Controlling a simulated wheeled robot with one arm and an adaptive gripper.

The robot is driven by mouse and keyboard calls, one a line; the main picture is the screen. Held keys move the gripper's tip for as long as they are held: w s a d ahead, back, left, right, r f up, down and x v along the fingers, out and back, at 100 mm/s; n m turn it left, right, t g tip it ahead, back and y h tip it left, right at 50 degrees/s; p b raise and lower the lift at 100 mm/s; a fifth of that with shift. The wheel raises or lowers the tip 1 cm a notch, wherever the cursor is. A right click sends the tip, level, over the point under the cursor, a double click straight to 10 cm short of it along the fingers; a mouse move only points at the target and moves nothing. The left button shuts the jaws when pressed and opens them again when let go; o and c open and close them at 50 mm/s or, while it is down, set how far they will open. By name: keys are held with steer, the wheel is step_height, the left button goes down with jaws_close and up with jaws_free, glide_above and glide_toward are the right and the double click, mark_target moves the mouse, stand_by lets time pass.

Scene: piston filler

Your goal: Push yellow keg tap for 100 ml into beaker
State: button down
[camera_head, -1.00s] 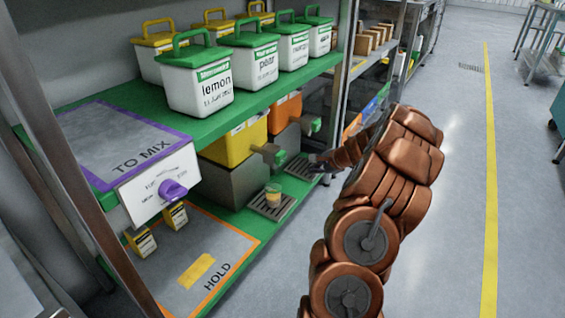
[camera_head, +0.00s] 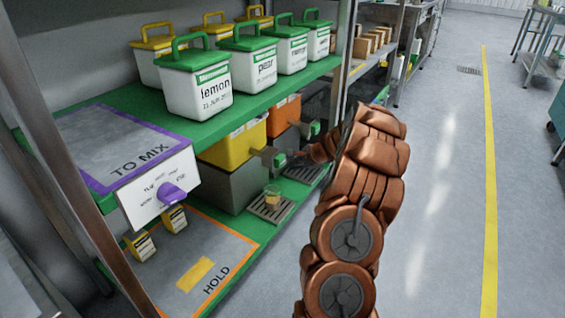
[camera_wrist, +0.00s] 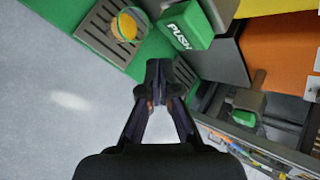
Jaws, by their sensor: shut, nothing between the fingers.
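The yellow keg (camera_head: 234,147) sits on a grey block on the lower green shelf. Its tap has a green push head (camera_head: 279,160), marked PUSH in the wrist view (camera_wrist: 186,25). The beaker (camera_head: 272,195) stands on a drip tray (camera_head: 265,209) in front of that keg. In the wrist view the beaker (camera_wrist: 126,26) holds some orange-yellow liquid. My gripper (camera_wrist: 158,72) is shut and empty. In the wrist view its fingertips lie just below the green push head, with a small gap visible. In the head view the gripper (camera_head: 292,166) is dark and close to the tap, partly hidden.
An orange keg (camera_head: 284,113) with its own green tap (camera_head: 314,129) stands beyond the yellow one. A second drip tray (camera_head: 303,173) lies in front of it. Lidded tubs (camera_head: 198,88) stand on the shelf above. The aisle floor (camera_head: 430,210) at right is clear.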

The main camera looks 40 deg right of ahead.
mark_target(283, 164)
steer(key=shift+w+a, duration=0.25)
steer(key=shift+w, duration=0.4)
steer(key=shift+w+a+p, duration=0.2)
steer(key=shift+w+p, duration=0.3)
steer(key=shift+w, duration=0.05)
steer(key=shift+w+a+p, duration=0.15)
steer(key=shift+w+p, duration=0.35)
steer(key=shift+w, duration=0.05)
stand_by(2.2)
steer(key=shift+s+d, duration=0.2)
steer(key=shift+s, duration=0.35)
steer(key=shift+s+d, duration=0.15)
steer(key=shift+s, duration=0.4)
steer(key=shift+s, duration=0.1)
steer(key=shift+s+d+p, duration=0.15)
steer(key=shift+s+d, duration=0.1)
steer(key=shift+s, duration=0.5)
steer(key=shift+s+d+p, duration=0.15)
steer(key=shift+s+d, duration=0.05)
steer(key=shift+s, duration=0.6)
steer(key=shift+s+d+p, duration=0.15)
steer(key=shift+s+d, duration=0.1)
steer(key=shift+s, duration=0.5)
stand_by(0.5)
